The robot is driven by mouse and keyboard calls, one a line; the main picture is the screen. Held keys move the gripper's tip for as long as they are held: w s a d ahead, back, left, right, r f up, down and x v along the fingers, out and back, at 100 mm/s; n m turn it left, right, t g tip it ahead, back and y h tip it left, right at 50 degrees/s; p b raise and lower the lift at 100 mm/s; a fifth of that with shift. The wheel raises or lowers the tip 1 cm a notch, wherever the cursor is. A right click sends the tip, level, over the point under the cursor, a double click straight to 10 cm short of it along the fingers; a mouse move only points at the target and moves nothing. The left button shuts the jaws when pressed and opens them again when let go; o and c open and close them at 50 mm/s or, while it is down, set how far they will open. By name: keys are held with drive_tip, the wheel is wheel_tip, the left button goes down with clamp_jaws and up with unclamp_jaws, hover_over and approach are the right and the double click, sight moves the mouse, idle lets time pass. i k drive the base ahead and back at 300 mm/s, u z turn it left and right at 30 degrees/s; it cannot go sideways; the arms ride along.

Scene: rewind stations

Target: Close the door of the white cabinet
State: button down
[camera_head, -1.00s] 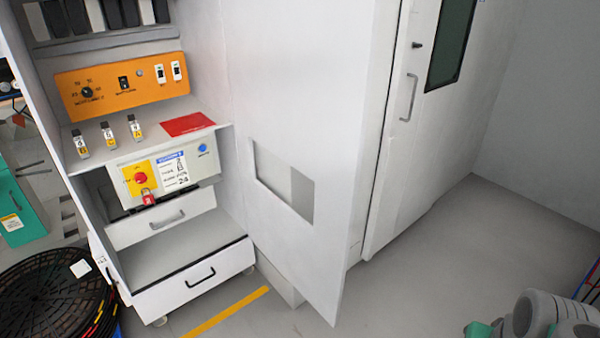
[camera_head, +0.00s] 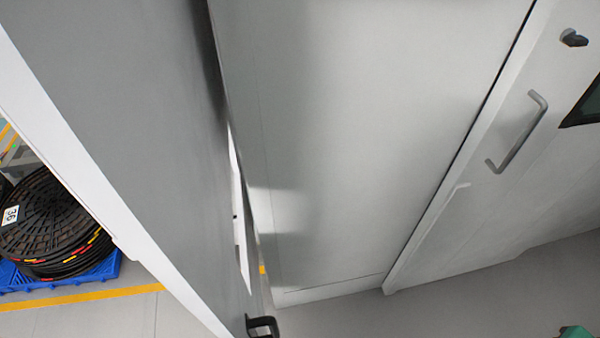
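The white cabinet's door panel (camera_head: 150,150) fills the left of the head view, seen close and at a steep slant. Its face looks grey in shadow, with a bright white edge along its left side. A narrow slit of light shows near its right border, and what lies behind it is mostly hidden. A black handle (camera_head: 262,326) shows at the bottom edge of the picture beside the panel. The cabinet's shelves and drawers are out of sight. I cannot identify my gripper in this view; a small teal piece (camera_head: 575,332) at the lower right is cut off.
A broad white wall panel (camera_head: 350,130) stands right of the slit. Farther right is another white door with a grey bar handle (camera_head: 518,132). Black reels (camera_head: 50,220) lie on a blue pallet (camera_head: 70,275) at the left.

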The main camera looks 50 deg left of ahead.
sight(126, 100)
drive_tip(key=i, duration=0.5)
drive_tip(key=u, duration=0.7)
drive_tip(key=k, duration=1.35)
drive_tip(key=u, duration=2.65)
